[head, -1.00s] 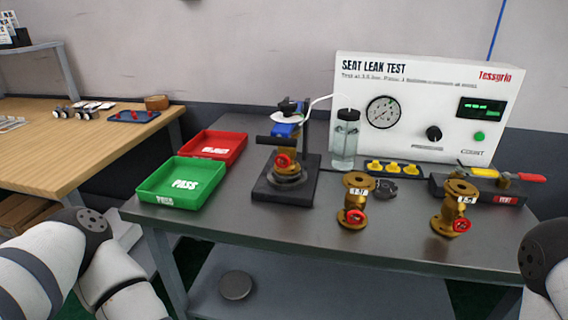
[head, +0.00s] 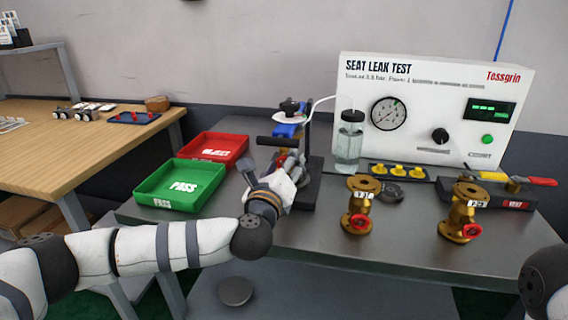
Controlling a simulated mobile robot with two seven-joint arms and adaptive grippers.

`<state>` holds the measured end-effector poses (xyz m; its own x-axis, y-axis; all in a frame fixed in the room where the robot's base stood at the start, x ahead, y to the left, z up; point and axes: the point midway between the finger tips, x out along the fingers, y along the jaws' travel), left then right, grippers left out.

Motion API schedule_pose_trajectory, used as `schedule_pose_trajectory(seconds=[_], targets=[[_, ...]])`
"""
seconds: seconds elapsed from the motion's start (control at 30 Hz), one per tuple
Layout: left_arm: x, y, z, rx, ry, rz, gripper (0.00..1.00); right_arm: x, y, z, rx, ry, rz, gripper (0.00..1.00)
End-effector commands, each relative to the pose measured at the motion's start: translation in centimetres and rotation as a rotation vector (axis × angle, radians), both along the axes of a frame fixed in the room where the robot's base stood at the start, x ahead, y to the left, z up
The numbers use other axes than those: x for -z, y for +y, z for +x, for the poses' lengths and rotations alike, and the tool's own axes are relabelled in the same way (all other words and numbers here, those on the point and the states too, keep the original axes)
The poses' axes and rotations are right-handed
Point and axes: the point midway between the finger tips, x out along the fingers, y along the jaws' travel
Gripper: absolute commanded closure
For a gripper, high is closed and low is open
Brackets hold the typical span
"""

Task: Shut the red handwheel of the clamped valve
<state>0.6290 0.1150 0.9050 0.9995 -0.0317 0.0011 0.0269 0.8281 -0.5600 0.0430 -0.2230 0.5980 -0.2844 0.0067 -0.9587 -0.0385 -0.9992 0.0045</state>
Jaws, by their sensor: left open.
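The clamped valve stands in the black clamp stand (head: 312,180) near the middle of the bench, under a blue clamp piece (head: 288,130). My left arm reaches in front of it, so the valve body and its red handwheel are mostly hidden in the head view. My left gripper (head: 287,166) is open at the front of the valve, with its fingers toward it. I cannot tell whether the fingers touch the handwheel. My right gripper is not in view; only part of my right arm shows at the right edge.
Two brass valves with red handwheels, one (head: 359,205) at centre right and one (head: 462,212) at right, stand on the bench. The green PASS tray (head: 150,190) and red REJECT tray (head: 235,142) lie left. A water bottle (head: 348,143) and the test panel (head: 430,75) stand behind.

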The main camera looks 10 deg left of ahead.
Motion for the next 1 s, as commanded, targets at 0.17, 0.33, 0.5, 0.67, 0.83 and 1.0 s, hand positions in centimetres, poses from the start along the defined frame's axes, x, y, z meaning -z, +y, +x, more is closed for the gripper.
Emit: schedule_pose_trajectory(seconds=[0.17,0.33,0.5,0.67,0.83,1.0], targets=[[0.03,-0.09,0.57,0.002,0.001,0.000,0.52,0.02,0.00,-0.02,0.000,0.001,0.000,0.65],[0.03,-0.09,0.54,0.002,0.001,0.001,0.59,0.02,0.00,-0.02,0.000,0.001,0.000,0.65],[0.04,-0.08,0.52,0.002,0.001,0.001,0.97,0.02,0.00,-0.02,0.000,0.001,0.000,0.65],[0.06,-0.07,0.51,0.002,0.001,0.002,1.00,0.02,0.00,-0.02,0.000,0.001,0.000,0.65],[0.09,-0.08,0.50,0.002,0.000,0.031,1.00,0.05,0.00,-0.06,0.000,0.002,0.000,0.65],[0.08,-0.09,0.50,0.002,-0.002,0.113,1.00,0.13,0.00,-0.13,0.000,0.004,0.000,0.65]])
